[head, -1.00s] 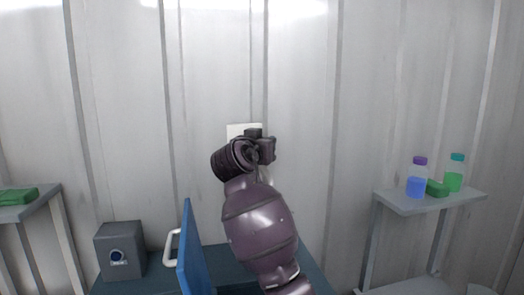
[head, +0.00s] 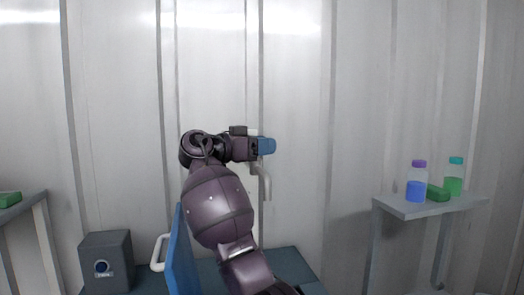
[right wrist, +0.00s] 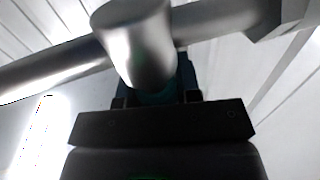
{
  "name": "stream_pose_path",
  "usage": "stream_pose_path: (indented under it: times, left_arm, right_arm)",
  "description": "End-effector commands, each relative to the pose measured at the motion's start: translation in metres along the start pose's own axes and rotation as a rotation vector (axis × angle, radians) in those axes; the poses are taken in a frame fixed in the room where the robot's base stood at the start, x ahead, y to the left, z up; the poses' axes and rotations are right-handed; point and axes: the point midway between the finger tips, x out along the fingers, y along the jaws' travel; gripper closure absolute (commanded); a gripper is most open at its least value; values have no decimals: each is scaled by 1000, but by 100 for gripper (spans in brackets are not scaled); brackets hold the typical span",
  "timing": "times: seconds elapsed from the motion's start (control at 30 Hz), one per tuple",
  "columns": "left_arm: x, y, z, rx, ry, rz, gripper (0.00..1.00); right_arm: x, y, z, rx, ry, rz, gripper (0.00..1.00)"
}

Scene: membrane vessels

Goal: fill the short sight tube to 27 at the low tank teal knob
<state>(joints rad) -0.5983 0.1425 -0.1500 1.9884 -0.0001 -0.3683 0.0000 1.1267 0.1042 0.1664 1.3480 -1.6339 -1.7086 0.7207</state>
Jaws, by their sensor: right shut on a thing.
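My right gripper (head: 266,146) is at the back wall, beside a pale bent spout (head: 266,182) that hangs down. In the right wrist view, the right gripper is shut on a teal knob (right wrist: 155,97), mostly hidden between its dark fingers. A metal tap body (right wrist: 135,45) with a pipe crosses just in front of the knob. My arm and gripper hide most of the tap in the head view. The short sight tube and its scale cannot be made out. My left gripper is not in view.
A right shelf (head: 405,210) holds a purple-capped bottle (head: 416,185), a teal-capped bottle (head: 454,178) and a green block (head: 437,193).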

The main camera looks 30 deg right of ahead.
Motion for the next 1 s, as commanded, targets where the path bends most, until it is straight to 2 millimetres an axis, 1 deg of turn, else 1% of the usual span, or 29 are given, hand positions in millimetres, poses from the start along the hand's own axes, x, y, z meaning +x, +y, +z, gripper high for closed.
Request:
stream_pose_path:
  times: [0.23,0.6,0.63,0.77,1.0]
  left_arm:
    - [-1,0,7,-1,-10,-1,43]
    - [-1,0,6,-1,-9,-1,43]
    - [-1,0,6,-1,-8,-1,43]
    - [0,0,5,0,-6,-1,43]
    - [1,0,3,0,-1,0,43]
  right_arm:
    - [0,1,0,1,1,37,92]
    - [0,1,-1,1,1,39,92]
    - [0,1,-1,1,1,39,64]
    - [0,1,-1,1,1,39,44]
    - [0,1,-1,0,0,38,43]
